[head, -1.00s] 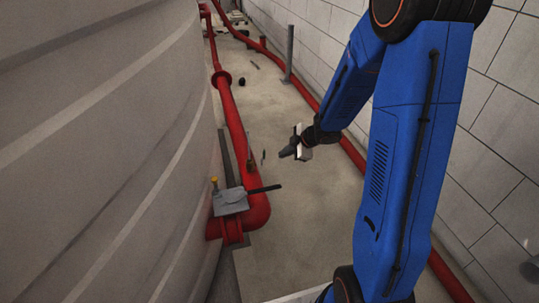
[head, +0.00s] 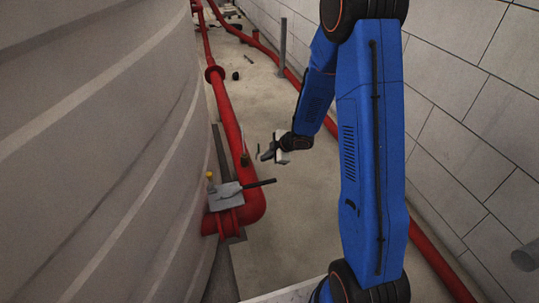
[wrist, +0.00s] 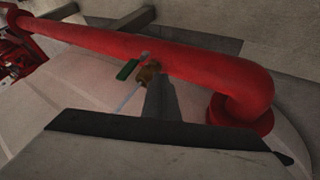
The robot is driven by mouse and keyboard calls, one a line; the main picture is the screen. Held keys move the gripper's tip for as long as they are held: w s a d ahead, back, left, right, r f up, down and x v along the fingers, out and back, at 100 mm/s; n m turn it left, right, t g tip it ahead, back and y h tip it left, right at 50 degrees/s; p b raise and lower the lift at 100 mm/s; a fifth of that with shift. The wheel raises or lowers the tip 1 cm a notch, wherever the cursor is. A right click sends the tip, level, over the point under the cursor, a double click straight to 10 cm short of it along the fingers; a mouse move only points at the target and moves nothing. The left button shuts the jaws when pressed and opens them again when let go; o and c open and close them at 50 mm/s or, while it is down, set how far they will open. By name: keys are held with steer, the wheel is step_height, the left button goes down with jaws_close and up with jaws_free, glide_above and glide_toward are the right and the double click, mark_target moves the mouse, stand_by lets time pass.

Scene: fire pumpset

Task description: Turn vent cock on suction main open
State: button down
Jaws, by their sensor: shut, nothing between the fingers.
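The suction main (head: 228,120) is a red pipe running along the floor beside the tank, with an elbow at its near end. A small brass vent cock (wrist: 149,71) with a green lever (wrist: 128,69) sits on this pipe in the wrist view. In the head view the cock (head: 245,159) is tiny and dark. My gripper (head: 265,153) is shut and empty, just right of the cock in the head view. In the wrist view its fingers (wrist: 161,100) point toward the cock and overlap its lower edge; I cannot tell whether they touch.
A large corrugated tank (head: 90,150) fills the left. Another red pipe (head: 430,255) runs along the block wall (head: 470,120) at right. The floor between is mostly clear.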

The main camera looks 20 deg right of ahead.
mark_target(258, 152)
steer(key=shift+w+r, duration=0.15)
steer(key=shift+w, duration=0.85)
steer(key=shift+w+r, duration=0.15)
steer(key=shift+w, duration=0.8)
steer(key=shift+w, duration=0.1)
